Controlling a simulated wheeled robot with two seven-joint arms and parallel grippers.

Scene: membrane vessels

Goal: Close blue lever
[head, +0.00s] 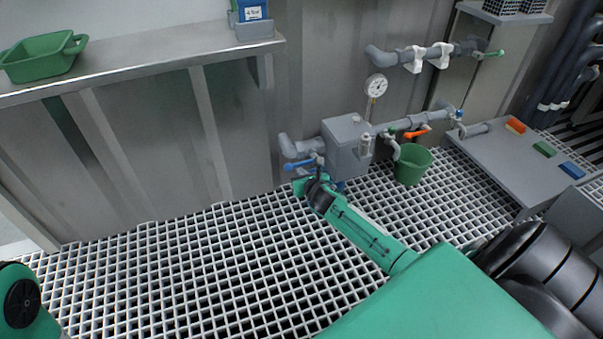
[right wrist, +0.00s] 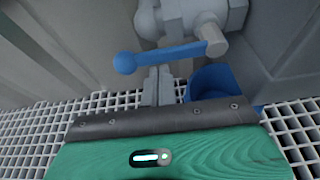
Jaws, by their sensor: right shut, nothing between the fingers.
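The blue lever (head: 298,165) sits on the grey pipe valve at the left end of the low pipework. In the right wrist view the blue lever (right wrist: 165,55) runs roughly level from its round knob at the left to the grey valve stem (right wrist: 214,40) at the right. My right gripper (head: 300,184) is shut and empty, just below the lever. Its fingers (right wrist: 158,80) show in the wrist view just below the lever's middle; I cannot tell whether they touch it. My left gripper is out of view.
A blue container (right wrist: 210,84) stands below the valve. A grey box (head: 346,150), a gauge (head: 377,85), an orange lever (head: 417,133) and a green bucket (head: 412,166) are to the right. The grating floor (head: 190,265) is clear at left; a metal shelf (head: 140,66) juts out above.

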